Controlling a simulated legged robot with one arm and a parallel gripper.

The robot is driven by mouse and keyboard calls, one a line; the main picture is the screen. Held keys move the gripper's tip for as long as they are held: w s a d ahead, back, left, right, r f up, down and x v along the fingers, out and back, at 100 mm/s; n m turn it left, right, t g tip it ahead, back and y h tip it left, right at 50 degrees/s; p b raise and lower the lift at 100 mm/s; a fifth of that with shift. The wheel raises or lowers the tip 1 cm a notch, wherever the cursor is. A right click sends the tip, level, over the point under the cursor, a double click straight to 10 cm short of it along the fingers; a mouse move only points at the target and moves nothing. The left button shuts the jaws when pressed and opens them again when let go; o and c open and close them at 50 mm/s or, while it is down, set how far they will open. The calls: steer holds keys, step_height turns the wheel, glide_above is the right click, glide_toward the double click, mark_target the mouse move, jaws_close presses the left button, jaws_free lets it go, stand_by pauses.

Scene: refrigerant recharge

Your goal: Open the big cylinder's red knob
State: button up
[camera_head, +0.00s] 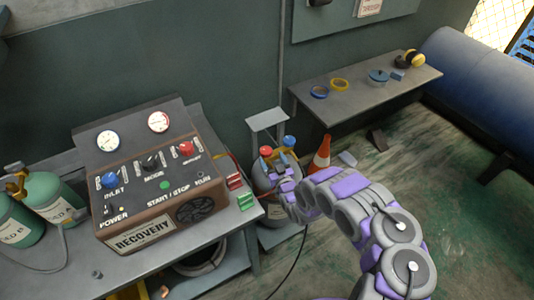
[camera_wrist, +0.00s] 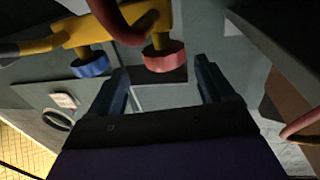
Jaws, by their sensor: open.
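The big grey cylinder (camera_head: 266,182) stands on a stand right of the recovery machine. Its yellow valve block carries a red knob (camera_head: 265,151) and a blue knob (camera_head: 289,141). My gripper (camera_head: 282,176) is at the cylinder's top, close to the knobs, and partly covers the cylinder. In the wrist view, my gripper (camera_wrist: 161,72) is open with nothing between its fingers. The red knob (camera_wrist: 164,62) shows between the two fingertips in the picture; no contact shows. The blue knob (camera_wrist: 90,64) is outside the left finger. Both hang from the yellow valve block (camera_wrist: 112,28).
The recovery machine (camera_head: 160,180) sits on a grey bench at left, beside green cylinders (camera_head: 47,198). A red hose (camera_wrist: 125,20) crosses near the red knob. An orange cone (camera_head: 320,158) and a table (camera_head: 345,105) with tape rolls stand behind. Floor at right is clear.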

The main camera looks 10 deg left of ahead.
mark_target(264, 147)
steer(key=x, duration=0.2)
steer(key=b+x, duration=0.1)
steer(key=a+x, duration=0.1)
steer(key=x, duration=0.1)
steer(key=shift+a+f+b, duration=0.15)
steer(key=shift+f+b, duration=0.05)
steer(key=shift+b, duration=0.15)
steer(key=shift+w+r, duration=0.1)
steer(key=shift+w, duration=0.25)
steer(key=shift+d, duration=0.25)
steer(key=shift+a, duration=0.2)
steer(key=c, duration=1)
steer(key=shift+o, duration=0.2)
